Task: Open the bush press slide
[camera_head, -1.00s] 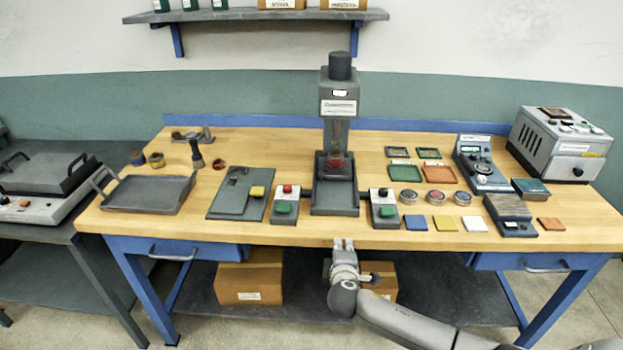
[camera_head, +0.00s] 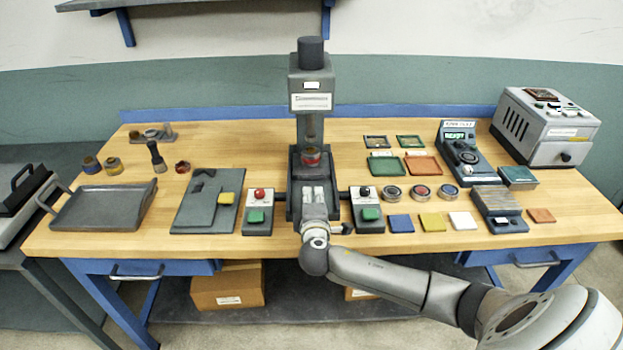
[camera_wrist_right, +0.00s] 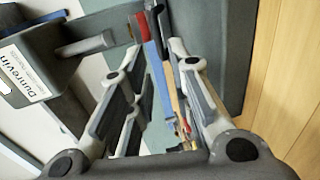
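The bush press (camera_head: 311,85) stands upright at the middle of the bench, a grey column with a white label and a dark cap. A red-banded ring piece (camera_head: 311,158) sits low inside its opening, at the slide. The press base (camera_head: 295,205) is partly hidden by my right gripper (camera_head: 315,193), which is in front of the opening, fingers pointing into the press. In the right wrist view the gripper (camera_wrist_right: 160,70) has its fingers apart with nothing clearly held. The press label (camera_wrist_right: 22,72) and a red part (camera_wrist_right: 140,27) show beyond them. I cannot tell whether it touches the slide. My left gripper is out of view.
Control boxes with red and green (camera_head: 257,208) and black and green buttons (camera_head: 366,205) flank the press closely. Small round tins and coloured tiles (camera_head: 432,221) lie right.

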